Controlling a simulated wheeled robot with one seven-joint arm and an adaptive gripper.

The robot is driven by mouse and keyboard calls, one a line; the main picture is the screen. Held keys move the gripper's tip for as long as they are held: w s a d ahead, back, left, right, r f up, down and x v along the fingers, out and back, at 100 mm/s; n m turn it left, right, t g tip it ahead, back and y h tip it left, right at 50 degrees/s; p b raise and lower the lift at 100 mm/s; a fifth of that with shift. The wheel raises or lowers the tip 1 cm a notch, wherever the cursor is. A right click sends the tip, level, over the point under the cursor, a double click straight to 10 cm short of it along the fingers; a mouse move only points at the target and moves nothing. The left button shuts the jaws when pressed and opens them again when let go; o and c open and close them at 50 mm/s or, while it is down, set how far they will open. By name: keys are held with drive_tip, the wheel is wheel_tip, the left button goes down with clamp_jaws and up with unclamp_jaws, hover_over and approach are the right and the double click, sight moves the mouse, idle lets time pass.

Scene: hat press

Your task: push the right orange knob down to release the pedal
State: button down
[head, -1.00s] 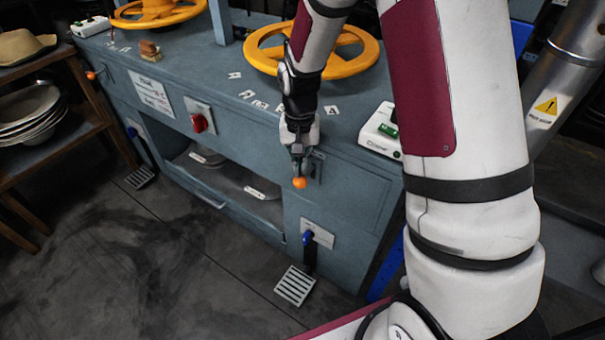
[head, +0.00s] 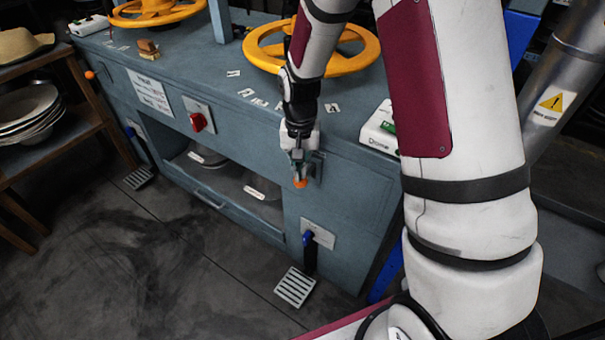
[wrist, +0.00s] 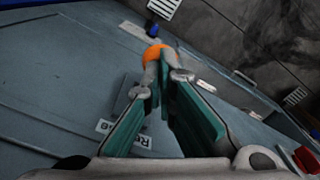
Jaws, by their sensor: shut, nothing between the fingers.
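The right orange knob (head: 301,184) sits on the blue-grey press cabinet's front, below its top edge. My gripper (head: 299,175) points down at it; its fingers hide part of it in the head view. In the wrist view the knob (wrist: 157,52) shows just beyond the fingertips (wrist: 165,70), which look very near or against it; I cannot tell whether they touch. The fingers are closed with nothing held. The right pedal (head: 295,287), a pale slotted plate, is low at the cabinet's right front, under a blue-topped lever (head: 308,238).
A left orange knob (head: 90,75) and left pedal (head: 138,178) are farther left. A red switch (head: 198,122) is on the cabinet front. Yellow handwheels (head: 350,62) stand above the top. A wooden shelf (head: 85,130) is at left. The floor in front is clear.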

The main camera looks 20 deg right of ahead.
drive_tip(key=shift+f+b, duration=0.85)
drive_tip(key=shift+f, duration=0.65)
drive_tip(key=shift+r, duration=0.15)
drive_tip(key=shift+r+p, duration=2.85)
drive_tip(key=shift+r, duration=1.1)
